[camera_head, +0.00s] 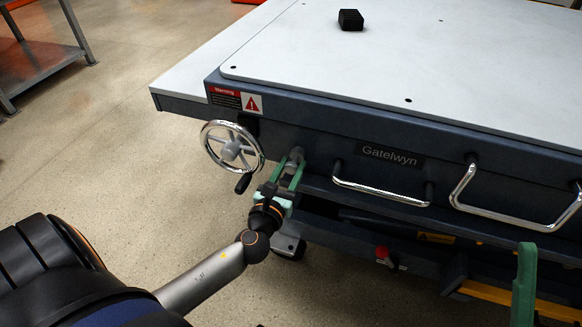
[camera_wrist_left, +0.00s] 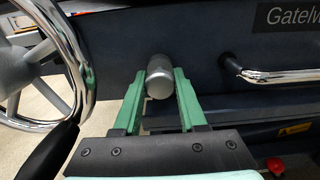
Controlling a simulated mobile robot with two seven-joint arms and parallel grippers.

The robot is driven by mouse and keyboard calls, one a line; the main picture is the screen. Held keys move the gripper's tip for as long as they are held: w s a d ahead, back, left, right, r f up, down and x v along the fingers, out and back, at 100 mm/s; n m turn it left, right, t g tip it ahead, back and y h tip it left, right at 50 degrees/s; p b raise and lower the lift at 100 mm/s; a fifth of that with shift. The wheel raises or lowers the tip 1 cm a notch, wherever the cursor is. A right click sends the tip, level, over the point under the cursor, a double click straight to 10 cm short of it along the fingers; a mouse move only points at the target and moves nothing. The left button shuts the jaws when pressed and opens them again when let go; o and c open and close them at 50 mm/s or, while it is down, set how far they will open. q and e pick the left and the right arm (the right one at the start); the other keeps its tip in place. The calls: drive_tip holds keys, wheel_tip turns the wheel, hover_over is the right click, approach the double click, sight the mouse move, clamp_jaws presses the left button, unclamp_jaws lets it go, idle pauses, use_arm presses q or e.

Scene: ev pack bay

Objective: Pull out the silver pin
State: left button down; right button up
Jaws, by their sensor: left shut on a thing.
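The silver pin (camera_head: 296,154) sticks out of the front face of the dark cart, right of the handwheel. In the left wrist view its rounded silver end (camera_wrist_left: 159,82) shows between my green fingertips. My left gripper (camera_head: 290,168) is shut on the pin, with one finger on each side. The pin's inner end is hidden in the cart. Of my right gripper, only a green finger (camera_head: 525,283) shows at the lower right of the head view, apart from the pin; its jaw state cannot be seen.
A chrome handwheel (camera_head: 231,148) with a dark knob is close left of my left gripper. A chrome handle (camera_head: 380,190) is to its right, with another (camera_head: 515,215) further right. A red knob (camera_head: 382,253) is below. A black block (camera_head: 351,20) lies on the white top.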

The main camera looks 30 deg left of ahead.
use_arm(q)
drive_tip(key=shift+v, duration=1.3)
drive_tip(key=shift+f, duration=0.1)
drive_tip(key=shift+c, duration=2.3)
unclamp_jaws()
drive_tip(key=shift+s, duration=0.1)
drive_tip(key=v, duration=1.2)
drive_tip(key=shift+s+d, duration=0.2)
